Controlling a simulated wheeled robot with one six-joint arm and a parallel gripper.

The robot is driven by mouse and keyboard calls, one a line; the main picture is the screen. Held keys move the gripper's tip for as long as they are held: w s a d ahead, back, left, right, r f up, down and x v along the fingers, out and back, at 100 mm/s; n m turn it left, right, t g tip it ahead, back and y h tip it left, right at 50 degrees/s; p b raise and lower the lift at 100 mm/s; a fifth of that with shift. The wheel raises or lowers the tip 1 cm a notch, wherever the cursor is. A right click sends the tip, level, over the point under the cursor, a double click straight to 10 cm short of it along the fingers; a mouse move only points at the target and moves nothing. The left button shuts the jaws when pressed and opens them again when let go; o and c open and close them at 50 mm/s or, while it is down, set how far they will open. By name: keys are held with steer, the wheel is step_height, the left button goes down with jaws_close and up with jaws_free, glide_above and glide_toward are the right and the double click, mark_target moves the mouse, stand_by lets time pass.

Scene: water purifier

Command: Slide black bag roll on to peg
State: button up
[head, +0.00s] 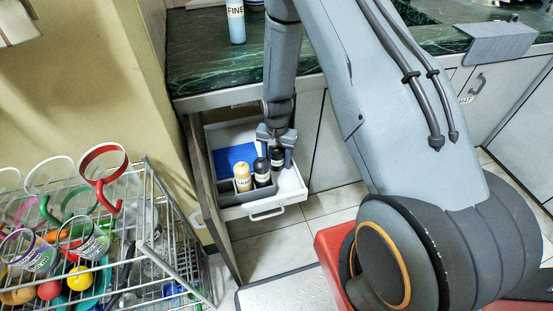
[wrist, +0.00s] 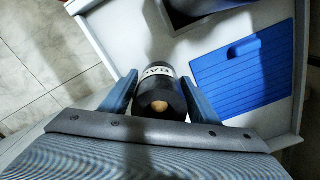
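A black bag roll (wrist: 160,92) with a white label band sits between the two fingers of my gripper (wrist: 158,95) in the wrist view. Its end faces the camera and shows a tan round centre. Both fingers lie close against its sides, and my gripper looks shut on it. In the head view the roll (head: 277,158) is between the fingers of my gripper (head: 276,150), over the open drawer (head: 287,187). I cannot make out a peg in either view.
In the drawer, a cream roll (head: 242,178) and another black roll (head: 262,175) stand in a grey divider, beside a blue panel (head: 232,155). A wire rack (head: 150,250) with cups stands left. A bottle (head: 236,22) stands on the green counter (head: 195,60).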

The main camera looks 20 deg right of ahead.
mark_target(276, 150)
steer(key=shift+o, duration=1.1)
step_height(276, 150, up, 6)
steer(key=shift+r, duration=0.2)
steer(key=shift+s+r, duration=0.1)
steer(key=shift+r, duration=0.95)
steer(key=s+r+n+p, duration=0.3)
steer(key=s+r, duration=0.8)
steer(key=r, duration=0.4)
steer(key=s+r+n+p, duration=0.3)
steer(key=s+r, duration=0.9)
steer(key=r, duration=0.4)
steer(key=shift+s+r+n+p, duration=0.15)
steer(key=shift+s+n+p, duration=0.2)
steer(key=shift+p, duration=0.55)
